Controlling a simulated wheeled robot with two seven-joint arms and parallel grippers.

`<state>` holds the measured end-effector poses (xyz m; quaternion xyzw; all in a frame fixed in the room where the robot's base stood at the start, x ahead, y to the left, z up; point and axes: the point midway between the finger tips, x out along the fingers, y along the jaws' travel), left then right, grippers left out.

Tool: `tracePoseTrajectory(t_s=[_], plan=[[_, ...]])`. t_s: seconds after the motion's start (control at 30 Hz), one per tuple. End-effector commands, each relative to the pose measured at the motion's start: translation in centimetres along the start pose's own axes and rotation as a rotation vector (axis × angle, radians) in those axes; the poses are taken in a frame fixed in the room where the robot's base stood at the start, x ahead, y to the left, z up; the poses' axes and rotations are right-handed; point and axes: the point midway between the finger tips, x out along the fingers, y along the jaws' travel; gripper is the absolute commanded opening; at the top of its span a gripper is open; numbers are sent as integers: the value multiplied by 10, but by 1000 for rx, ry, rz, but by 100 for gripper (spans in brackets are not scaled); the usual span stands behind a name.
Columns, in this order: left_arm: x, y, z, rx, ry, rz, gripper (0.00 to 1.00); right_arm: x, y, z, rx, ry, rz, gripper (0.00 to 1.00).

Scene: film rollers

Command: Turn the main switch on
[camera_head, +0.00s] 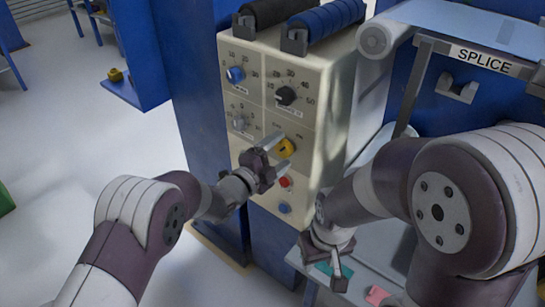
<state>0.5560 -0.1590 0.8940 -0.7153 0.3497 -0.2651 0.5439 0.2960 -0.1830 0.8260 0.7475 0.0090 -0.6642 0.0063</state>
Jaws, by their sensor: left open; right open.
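The yellow rotary switch (287,147) sits on the lower right part of the beige control panel (306,133), and I take it to be the main switch. My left gripper (272,151) is open right in front of it, with its fingers reaching toward the knob. Whether they touch it I cannot tell. The gripper partly covers the panel around the switch. My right gripper (338,275) is lower right, open and empty, above a grey work surface.
Above the switch are a black dial (286,96) and a blue knob (236,75). A red button (285,182) and a blue button (285,208) lie below. Dark and blue rollers (328,19) top the cabinet. A SPLICE station (484,59) stands at right.

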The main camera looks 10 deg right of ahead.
Motion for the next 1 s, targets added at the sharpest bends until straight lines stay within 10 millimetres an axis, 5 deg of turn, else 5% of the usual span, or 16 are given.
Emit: tracePoseTrajectory(t_s=[0.5, 1.0], plan=[[-110, 0, 1, 0, -3, 1, 80, -1, 0, 0, 0, 0, 0, 43], [-125, 1, 0, 0, 0, 1, 80, -2, 0, 0, 0, 0, 0, 43]])
